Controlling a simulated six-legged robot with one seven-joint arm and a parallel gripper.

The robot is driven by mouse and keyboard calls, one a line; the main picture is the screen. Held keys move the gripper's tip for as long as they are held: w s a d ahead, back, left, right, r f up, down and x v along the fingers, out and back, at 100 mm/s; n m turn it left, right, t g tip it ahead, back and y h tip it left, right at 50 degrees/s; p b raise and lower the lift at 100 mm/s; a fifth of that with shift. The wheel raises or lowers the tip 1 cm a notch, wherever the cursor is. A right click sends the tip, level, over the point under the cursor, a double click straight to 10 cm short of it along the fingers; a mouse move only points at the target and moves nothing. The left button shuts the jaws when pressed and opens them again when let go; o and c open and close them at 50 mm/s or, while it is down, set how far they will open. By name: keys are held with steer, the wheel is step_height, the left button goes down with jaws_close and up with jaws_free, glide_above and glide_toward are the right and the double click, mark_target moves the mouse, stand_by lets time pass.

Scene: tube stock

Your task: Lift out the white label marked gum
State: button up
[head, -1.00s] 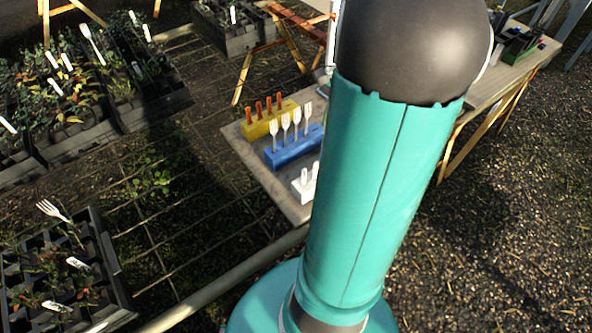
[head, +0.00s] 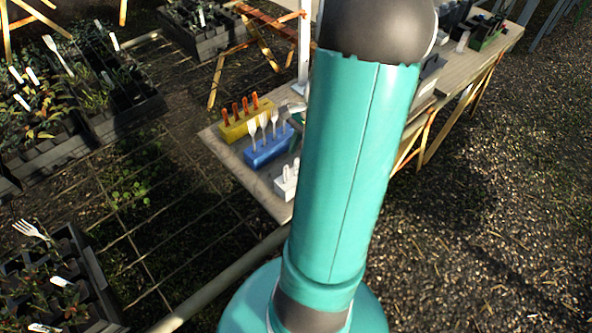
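Several white labels stand in the plant trays at the left of the head view, such as one in the upper tray (head: 32,76) and one in the lower tray (head: 61,282). Their writing is too small to read, so I cannot tell which is marked gum. A blue block (head: 268,152) on the table holds upright white fork-shaped pieces (head: 263,121). A white block (head: 286,187) with short white pieces stands in front of it. My gripper is mostly hidden behind my teal arm; a pale grey and teal part beside the blue block may be its end, but its fingers are unclear.
A yellow block (head: 247,121) with orange-handled pieces stands behind the blue one on the table (head: 262,190). Dark plant trays (head: 130,107) fill the left. A pale rail (head: 222,283) crosses the ground in front. Gravel (head: 470,220) at the right is clear.

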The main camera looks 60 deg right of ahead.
mark_target(296, 159)
steer(key=shift+x, duration=2.05)
steer(key=shift+w, duration=0.1)
jaws_close()
